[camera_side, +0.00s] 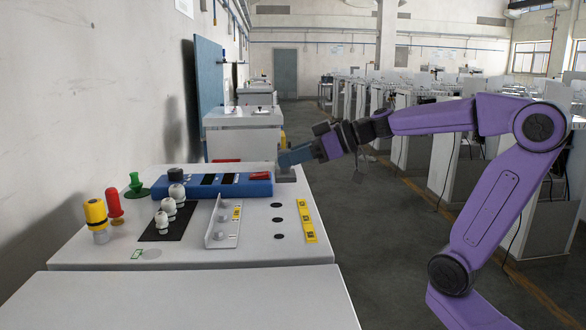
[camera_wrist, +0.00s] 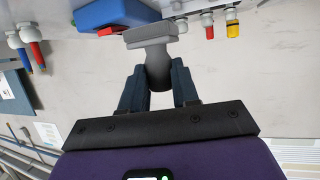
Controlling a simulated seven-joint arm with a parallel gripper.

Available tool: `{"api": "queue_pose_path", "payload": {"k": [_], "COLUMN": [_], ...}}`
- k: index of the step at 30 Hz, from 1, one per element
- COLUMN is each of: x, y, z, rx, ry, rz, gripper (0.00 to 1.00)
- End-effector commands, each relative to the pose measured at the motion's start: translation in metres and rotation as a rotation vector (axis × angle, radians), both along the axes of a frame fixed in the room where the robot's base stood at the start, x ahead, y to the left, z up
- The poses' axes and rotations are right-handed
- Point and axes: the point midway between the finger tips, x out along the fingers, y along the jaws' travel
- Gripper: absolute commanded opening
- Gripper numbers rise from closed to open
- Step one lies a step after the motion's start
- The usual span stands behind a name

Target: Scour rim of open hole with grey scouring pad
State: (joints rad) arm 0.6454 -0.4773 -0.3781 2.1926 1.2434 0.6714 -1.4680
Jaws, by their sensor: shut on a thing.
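My gripper (camera_side: 289,159) is at the far right corner of the white bench, with its blue fingers angled down to the left. It is shut on the handle of a grey scouring pad (camera_side: 286,176). In the wrist view my gripper (camera_wrist: 158,88) grips the dark grey handle from both sides, and the pale block-shaped pad (camera_wrist: 152,34) sticks out beyond the fingertips. I cannot tell whether the pad touches the bench. Several dark round spots (camera_side: 278,219) lie in a row on the bench top; I cannot tell which is the open hole.
A blue block (camera_side: 212,185) with dark slots and a red piece (camera_side: 260,176) lies left of the pad. White knobs (camera_side: 169,207), a grey bracket (camera_side: 223,222) and a yellow label strip (camera_side: 306,221) flank the spots. Yellow (camera_side: 95,212), red (camera_side: 114,203) and green (camera_side: 135,183) parts stand left.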

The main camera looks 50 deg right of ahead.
Motion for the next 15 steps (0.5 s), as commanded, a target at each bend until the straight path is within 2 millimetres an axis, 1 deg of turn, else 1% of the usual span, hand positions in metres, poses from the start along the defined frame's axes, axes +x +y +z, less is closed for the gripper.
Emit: {"api": "queue_pose_path", "payload": {"k": [3,6,15], "x": [0.0,0.0,0.0], "y": [0.0,0.0,0.0], "z": [0.012,0.019,0.022], "rx": [0.0,0.0,0.0], "ry": [-0.004,-0.002,-0.001], "rz": [0.0,0.0,0.0], "gripper": [0.0,0.0,0.0]}}
